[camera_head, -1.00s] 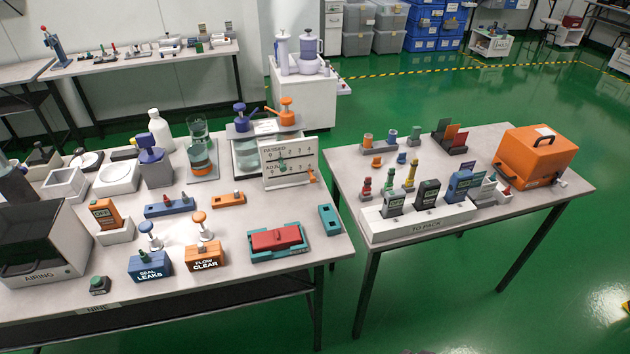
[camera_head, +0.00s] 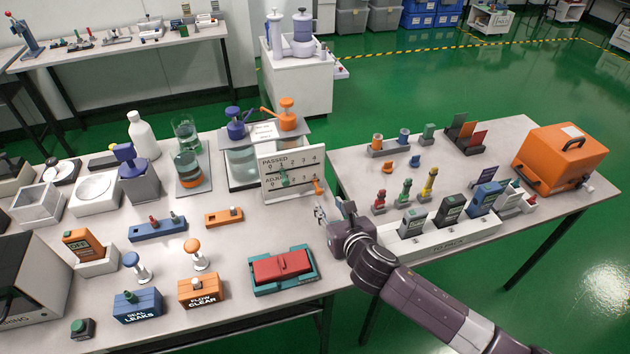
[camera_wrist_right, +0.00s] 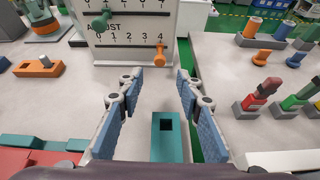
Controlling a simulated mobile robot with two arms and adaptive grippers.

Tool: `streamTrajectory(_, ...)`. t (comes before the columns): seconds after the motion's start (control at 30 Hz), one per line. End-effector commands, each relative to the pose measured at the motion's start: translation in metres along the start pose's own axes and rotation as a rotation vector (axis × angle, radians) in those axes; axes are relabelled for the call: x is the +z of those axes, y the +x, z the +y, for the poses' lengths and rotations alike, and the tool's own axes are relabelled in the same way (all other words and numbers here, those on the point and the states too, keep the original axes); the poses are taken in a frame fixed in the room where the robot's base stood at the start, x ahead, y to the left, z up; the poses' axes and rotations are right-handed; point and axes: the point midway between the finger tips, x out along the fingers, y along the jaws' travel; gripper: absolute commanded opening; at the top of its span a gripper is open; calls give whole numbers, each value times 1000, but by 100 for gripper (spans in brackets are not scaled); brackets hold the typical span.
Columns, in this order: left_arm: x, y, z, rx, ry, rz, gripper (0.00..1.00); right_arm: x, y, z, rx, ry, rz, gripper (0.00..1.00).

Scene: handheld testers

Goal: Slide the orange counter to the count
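The white counting board (camera_head: 271,185) stands upright at the right end of the left table, with a PASSED row above an ADJUST row. The orange counter (camera_head: 318,187) is at the right end of the ADJUST row; in the right wrist view the orange counter (camera_wrist_right: 163,54) is under the 4. The green counter (camera_wrist_right: 102,19) is under the 1 of the PASSED row. My right gripper (camera_head: 334,209) is in front of the board, and in the wrist view its blue-padded fingers (camera_wrist_right: 159,82) are apart and empty, short of the orange counter. My left gripper is not in view.
A teal block with a square hole (camera_wrist_right: 166,145) lies below my right fingers. A red-and-teal case (camera_head: 282,268) is left of my arm. A tank (camera_head: 241,165) stands behind the board.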

Motion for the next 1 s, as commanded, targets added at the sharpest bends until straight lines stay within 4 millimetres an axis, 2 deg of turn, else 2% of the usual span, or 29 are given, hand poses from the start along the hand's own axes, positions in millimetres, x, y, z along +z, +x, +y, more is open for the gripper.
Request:
streamTrajectory(0.07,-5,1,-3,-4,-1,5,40,0,4,0,3,-29,-3,33)
streamTrajectory(0.17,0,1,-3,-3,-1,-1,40,1,12,0,2,-32,-4,33)
streamTrajectory(0.4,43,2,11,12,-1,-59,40,0,45,0,1,-27,-3,33)
streamTrajectory(0.47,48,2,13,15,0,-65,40,0,52,0,1,-27,-2,33)
streamTrajectory(0.57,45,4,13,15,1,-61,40,0,64,0,2,-27,-3,33)
streamTrajectory(0.83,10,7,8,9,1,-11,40,1,78,0,2,-26,-3,33)
streamTrajectory(1.0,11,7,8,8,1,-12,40,1,79,0,2,-26,-3,33)
